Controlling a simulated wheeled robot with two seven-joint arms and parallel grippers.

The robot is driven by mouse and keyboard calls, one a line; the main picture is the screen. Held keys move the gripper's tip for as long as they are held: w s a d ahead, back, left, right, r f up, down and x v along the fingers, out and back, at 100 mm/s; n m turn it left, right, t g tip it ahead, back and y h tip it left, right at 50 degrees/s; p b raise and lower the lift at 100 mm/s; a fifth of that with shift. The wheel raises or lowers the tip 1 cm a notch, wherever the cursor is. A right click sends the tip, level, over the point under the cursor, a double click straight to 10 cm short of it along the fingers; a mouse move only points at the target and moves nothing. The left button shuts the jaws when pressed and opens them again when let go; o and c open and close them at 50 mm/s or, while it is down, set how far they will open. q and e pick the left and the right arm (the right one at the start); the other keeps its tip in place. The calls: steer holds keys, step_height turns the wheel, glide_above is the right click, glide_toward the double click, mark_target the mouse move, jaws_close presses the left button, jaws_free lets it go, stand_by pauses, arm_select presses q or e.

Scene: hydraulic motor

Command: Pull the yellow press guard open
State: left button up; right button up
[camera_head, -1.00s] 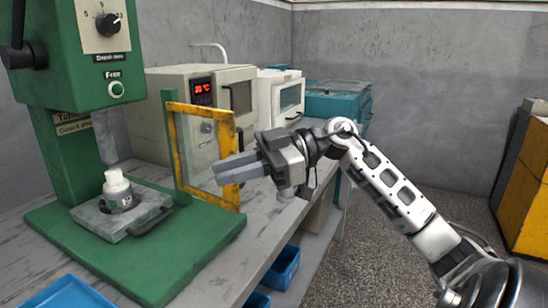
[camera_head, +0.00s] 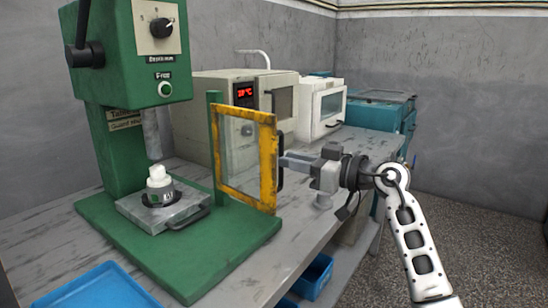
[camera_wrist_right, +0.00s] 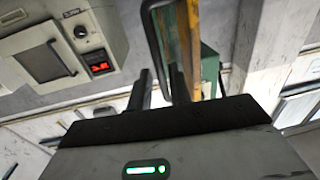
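The yellow press guard (camera_head: 267,165) is a yellow frame with a clear pane, standing beside a green post (camera_head: 215,140) on the green press (camera_head: 120,150). A dark handle (camera_head: 281,172) is on its right edge. My right gripper (camera_head: 284,160) is at that handle, coming from the right. In the right wrist view, the fingers (camera_wrist_right: 161,88) are apart, with the dark handle (camera_wrist_right: 153,35) running down between them and the yellow frame edge (camera_wrist_right: 193,45) just beyond. Firm contact with the handle cannot be made out. My left gripper is out of view.
A metal block with a white-topped part (camera_head: 158,180) sits on the press base. Ovens (camera_head: 235,90) and a blue-green machine (camera_head: 380,112) stand behind. Blue bins (camera_head: 314,275) are below the bench edge.

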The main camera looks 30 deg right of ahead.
mark_target(249, 155)
steer(key=x, duration=0.5)
steer(key=shift+w, duration=0.15)
jaws_close()
steer(key=shift+r, duration=0.1)
